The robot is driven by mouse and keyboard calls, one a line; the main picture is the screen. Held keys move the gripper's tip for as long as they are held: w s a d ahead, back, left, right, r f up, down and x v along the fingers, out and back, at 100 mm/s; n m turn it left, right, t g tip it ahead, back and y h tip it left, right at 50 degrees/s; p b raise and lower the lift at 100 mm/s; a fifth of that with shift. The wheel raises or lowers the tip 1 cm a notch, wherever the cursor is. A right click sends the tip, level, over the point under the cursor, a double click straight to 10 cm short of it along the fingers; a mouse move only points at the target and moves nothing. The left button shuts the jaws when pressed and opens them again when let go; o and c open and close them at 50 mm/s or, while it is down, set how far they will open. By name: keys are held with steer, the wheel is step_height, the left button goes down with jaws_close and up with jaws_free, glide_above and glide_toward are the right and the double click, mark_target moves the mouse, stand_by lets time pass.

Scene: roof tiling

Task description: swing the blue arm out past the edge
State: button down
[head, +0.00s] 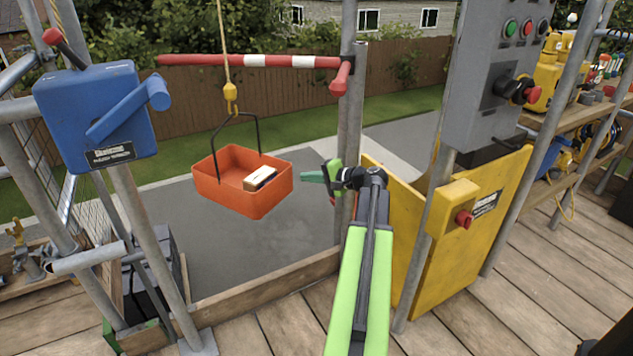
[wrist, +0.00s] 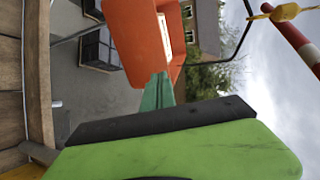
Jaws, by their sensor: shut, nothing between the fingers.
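The only blue arm-like part is a blue crank handle (head: 130,108) on a blue box (head: 85,95) at the left post. The overhead arm (head: 250,61) is red and white, not blue. It reaches left from the post, beyond the deck edge, and has a red handle (head: 341,78) at its post end. An orange tub (head: 215,185) hangs below it from a yellow hook (head: 230,92), with a small box (head: 258,178) inside. My gripper (head: 308,176) is shut and empty, right of the tub. Its teal tip shows in the wrist view (wrist: 158,92), overlapping the tub.
A yellow panel (head: 475,245) and a grey control box (head: 500,75) stand to the right. A wooden toe board (head: 265,287) runs along the deck edge. Metal posts flank the opening. A shelf with tools (head: 590,110) is far right. The deck at right is mostly clear.

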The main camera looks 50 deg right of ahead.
mark_target(283, 173)
steer(key=x, duration=0.4)
steer(key=r+x, duration=0.1)
steer(key=x, duration=0.2)
steer(key=shift+w+a, duration=0.1)
steer(key=shift+w, duration=0.1)
steer(key=shift+w, duration=0.1)
